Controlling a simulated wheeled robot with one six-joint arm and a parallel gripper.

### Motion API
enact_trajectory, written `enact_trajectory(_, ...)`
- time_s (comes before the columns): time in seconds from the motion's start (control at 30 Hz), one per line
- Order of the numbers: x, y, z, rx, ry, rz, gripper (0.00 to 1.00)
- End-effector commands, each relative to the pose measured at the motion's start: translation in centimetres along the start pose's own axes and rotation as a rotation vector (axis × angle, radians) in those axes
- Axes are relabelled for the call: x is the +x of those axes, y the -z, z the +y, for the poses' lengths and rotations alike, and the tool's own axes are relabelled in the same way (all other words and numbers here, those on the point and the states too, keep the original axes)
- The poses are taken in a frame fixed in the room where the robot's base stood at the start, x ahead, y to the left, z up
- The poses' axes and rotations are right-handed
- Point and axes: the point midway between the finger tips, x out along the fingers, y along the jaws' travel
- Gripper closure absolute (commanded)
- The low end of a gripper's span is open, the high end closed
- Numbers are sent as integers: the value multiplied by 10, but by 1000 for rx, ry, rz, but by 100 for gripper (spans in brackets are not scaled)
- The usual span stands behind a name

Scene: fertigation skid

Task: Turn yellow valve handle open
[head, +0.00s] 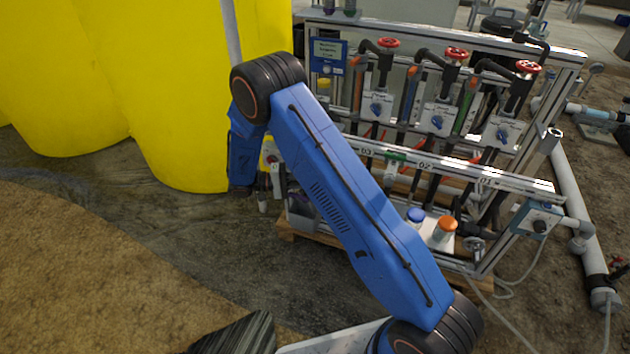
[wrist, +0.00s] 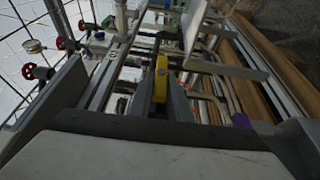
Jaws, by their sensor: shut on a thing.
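The yellow valve handle (wrist: 161,70) shows near the middle of the wrist view as a narrow yellow bar. My gripper (wrist: 160,92) is shut on it, with a dark finger on either side. The valve body under the handle is mostly hidden by the fingers. In the head view my blue arm reaches to the left end of the skid. A small patch of yellow shows beside my wrist there, but my fingers and the handle's angle cannot be made out.
The skid frame (head: 450,170) carries several red handwheels (head: 455,54) and blue-knobbed units. A blue-capped bottle (head: 415,216) and an orange-capped bottle (head: 446,228) stand low on it. Large yellow tanks (head: 170,90) stand close on the left. The floor at the front left is clear.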

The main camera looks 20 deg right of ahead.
Motion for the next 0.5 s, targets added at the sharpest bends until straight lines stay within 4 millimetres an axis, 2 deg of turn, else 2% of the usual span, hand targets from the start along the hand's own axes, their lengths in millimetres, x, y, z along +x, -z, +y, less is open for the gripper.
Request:
enact_trajectory(0.4,0,0,-1,-2,-4,1,100)
enact_trajectory(0.43,0,0,-1,-2,-4,1,76)
enact_trajectory(0.47,0,0,-1,-2,-4,1,68)
enact_trajectory(0.5,0,0,-1,-2,-4,1,67)
